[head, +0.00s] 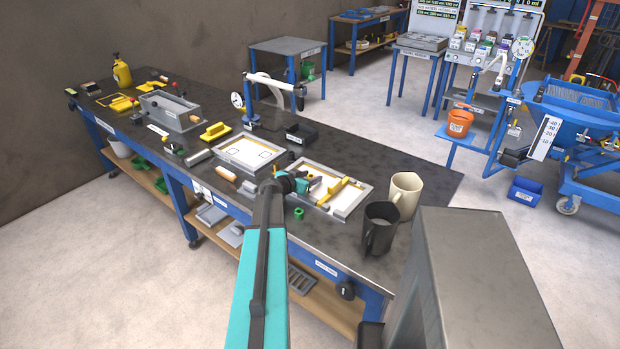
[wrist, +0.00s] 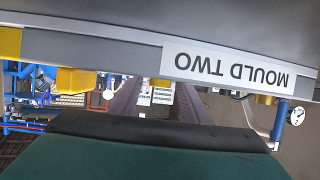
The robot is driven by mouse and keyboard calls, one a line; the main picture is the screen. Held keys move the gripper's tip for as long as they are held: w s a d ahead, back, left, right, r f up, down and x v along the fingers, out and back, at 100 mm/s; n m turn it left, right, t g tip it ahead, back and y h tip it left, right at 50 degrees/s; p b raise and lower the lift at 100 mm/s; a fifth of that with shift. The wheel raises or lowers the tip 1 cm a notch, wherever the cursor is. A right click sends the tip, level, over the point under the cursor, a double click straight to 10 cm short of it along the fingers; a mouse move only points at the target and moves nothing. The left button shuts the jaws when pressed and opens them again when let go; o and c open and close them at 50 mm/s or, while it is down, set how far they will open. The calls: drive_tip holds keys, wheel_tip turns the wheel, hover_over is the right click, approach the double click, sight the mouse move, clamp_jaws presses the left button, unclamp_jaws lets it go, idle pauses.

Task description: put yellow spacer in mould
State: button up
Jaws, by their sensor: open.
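My gripper (head: 312,184) is low over the left part of the right-hand mould (head: 352,207), a grey frame with a pale floor. A yellow bar-shaped piece (head: 336,194), which looks like the spacer, lies across this mould, right of my gripper. I cannot tell whether it is seated flat. My jaws are open; their tips are hard to make out against the mould. In the wrist view a grey rim labelled MOULD TWO (wrist: 228,66) appears upside down and very close. Yellow parts (wrist: 76,80) show beside it. No held object is visible.
A second mould (head: 248,153) lies to the left. A dark jug (head: 381,228) and a cream mug (head: 405,194) stand close on the right. A small green piece (head: 299,213) lies near the front edge. A black tray (head: 300,133) and a gauge stand (head: 252,115) are behind.

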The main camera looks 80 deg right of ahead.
drive_tip(key=shift+b+v, duration=1.55)
drive_tip(key=shift+v, duration=4.3)
drive_tip(key=shift+s+r, duration=0.1)
drive_tip(key=shift+r, duration=0.05)
